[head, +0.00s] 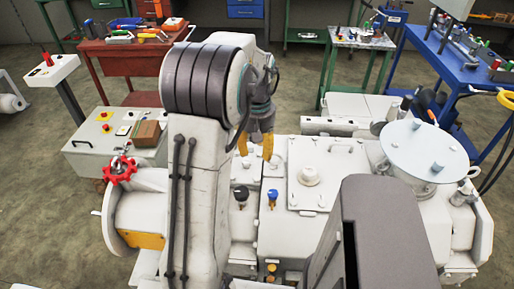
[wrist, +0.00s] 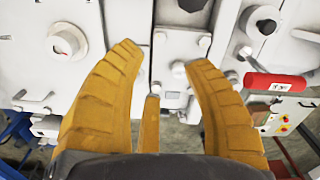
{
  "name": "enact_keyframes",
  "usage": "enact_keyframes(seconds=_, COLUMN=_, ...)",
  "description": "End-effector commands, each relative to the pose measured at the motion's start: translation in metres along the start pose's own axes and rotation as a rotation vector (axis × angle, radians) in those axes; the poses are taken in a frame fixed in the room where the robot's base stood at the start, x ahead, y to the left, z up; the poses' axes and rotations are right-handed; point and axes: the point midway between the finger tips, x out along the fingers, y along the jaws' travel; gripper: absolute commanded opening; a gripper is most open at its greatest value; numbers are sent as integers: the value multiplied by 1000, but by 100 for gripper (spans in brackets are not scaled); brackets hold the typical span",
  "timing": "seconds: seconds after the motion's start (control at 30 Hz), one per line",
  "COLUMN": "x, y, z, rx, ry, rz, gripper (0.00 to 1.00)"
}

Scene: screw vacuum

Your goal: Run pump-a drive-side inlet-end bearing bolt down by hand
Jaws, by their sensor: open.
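My gripper (head: 255,147) is at the far side of the white pump housing (head: 310,226), fingers pointing down. Beyond and between the fingertips is a light plate (wrist: 174,85) on the housing. A small round bolt head (wrist: 178,69) stands on this plate. Other small heads lie close to the fingertips, one near the right tip (wrist: 205,42). No label shows which is the drive-side inlet-end bearing bolt. My arm hides part of the housing in the head view.
A red handwheel (head: 120,170) is left of my arm. A black knob (head: 241,194) and a blue knob (head: 272,195) stand on the housing top. A round pale lid (head: 415,152) is at right. Workbenches, red (head: 125,60) and blue (head: 462,68), stand behind on open floor.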

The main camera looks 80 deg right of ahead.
Motion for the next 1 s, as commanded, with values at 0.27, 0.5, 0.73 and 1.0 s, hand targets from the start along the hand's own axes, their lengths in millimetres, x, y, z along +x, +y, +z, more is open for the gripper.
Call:
enact_keyframes(seconds=0.27, x=-3, y=0, z=0, rx=0, ry=-2, rz=-1, gripper=45)
enact_keyframes(seconds=0.5, x=29, y=-10, z=16, rx=141, ry=-96, rz=-43, gripper=45)
enact_keyframes(seconds=0.73, x=43, y=-8, z=14, rx=621, ry=-77, rz=-14, gripper=45)
enact_keyframes(seconds=1.0, x=47, y=-3, z=4, rx=1167, ry=-22, rz=2, gripper=45)
